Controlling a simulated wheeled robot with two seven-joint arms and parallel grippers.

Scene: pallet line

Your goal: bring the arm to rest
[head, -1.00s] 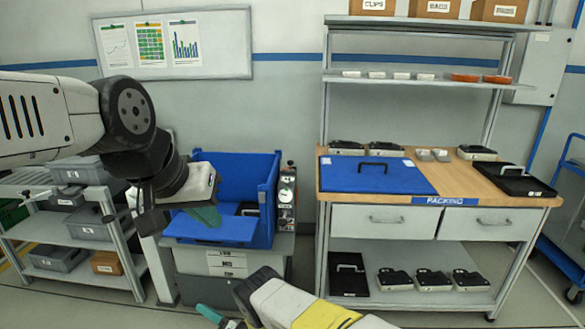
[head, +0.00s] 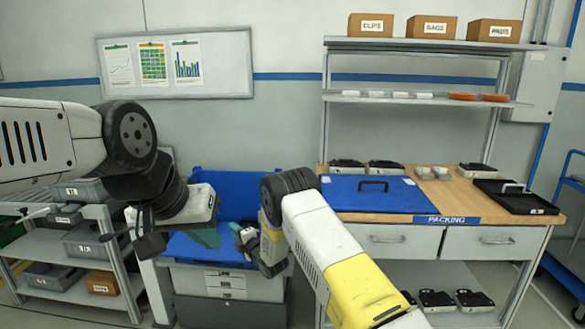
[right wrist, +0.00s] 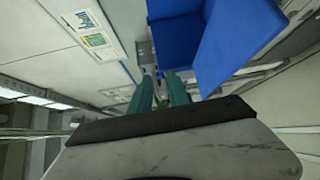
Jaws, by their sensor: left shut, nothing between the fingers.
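My left gripper (head: 207,238) has teal fingers and is shut and empty. In the head view it hangs at left of centre, in front of the blue open bin (head: 240,210). My right arm, white and yellow, comes in from the bottom right. The right gripper (head: 238,232) is just right of the left one, partly hidden by its own wrist. The right wrist view shows two teal fingers (right wrist: 161,92) with a gap between them and nothing held; the blue bin (right wrist: 232,45) lies beyond them.
The packing bench (head: 450,190) stands right, with a blue lid (head: 370,198), a black tray (head: 515,203) and several dark devices. A grey rack (head: 70,260) with boxes is left. The two grippers are close together over the bin stand (head: 225,282).

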